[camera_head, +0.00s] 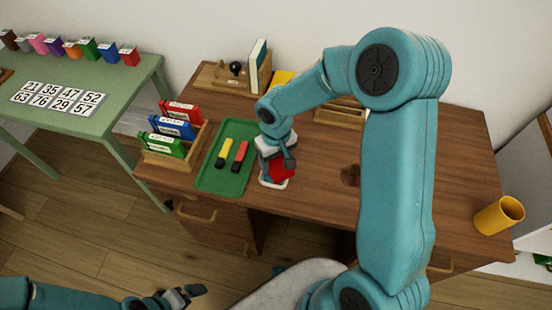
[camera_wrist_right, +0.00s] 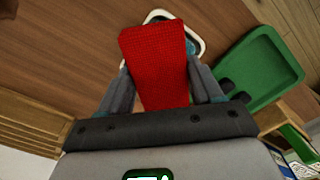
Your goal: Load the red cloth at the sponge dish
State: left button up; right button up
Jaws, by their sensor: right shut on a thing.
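The red cloth (camera_wrist_right: 157,62) is between the fingers of my right gripper (camera_wrist_right: 165,95), which is shut on it. In the head view the red cloth (camera_head: 283,171) shows below my right gripper (camera_head: 278,160). The sponge dish (camera_head: 273,184), white-rimmed, lies on the brown desk just under the cloth. In the wrist view the dish rim (camera_wrist_right: 202,45) shows behind the cloth, which hides most of the dish. I cannot tell whether cloth and dish touch. My left gripper (camera_head: 182,297) is low at the bottom edge, away from the desk; its opening is unclear.
A green tray (camera_head: 221,181) with a yellow and a red marker lies left of the dish. A wooden rack (camera_head: 160,160) holds red, blue and green cases. A yellow cup (camera_head: 497,215) lies at the desk's right. Desk surface (camera_head: 325,185) right of the dish is clear.

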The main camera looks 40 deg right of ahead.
jog(key=shift+s+f+b, duration=0.1)
jog(key=shift+f+b, duration=0.35)
jog(key=shift+b, duration=0.15)
dwell(1.5)
jog(key=shift+r+p, duration=0.45)
jog(key=shift+r, duration=0.15)
jog(key=shift+r+p, duration=1.95)
jog(key=shift+r, duration=1)
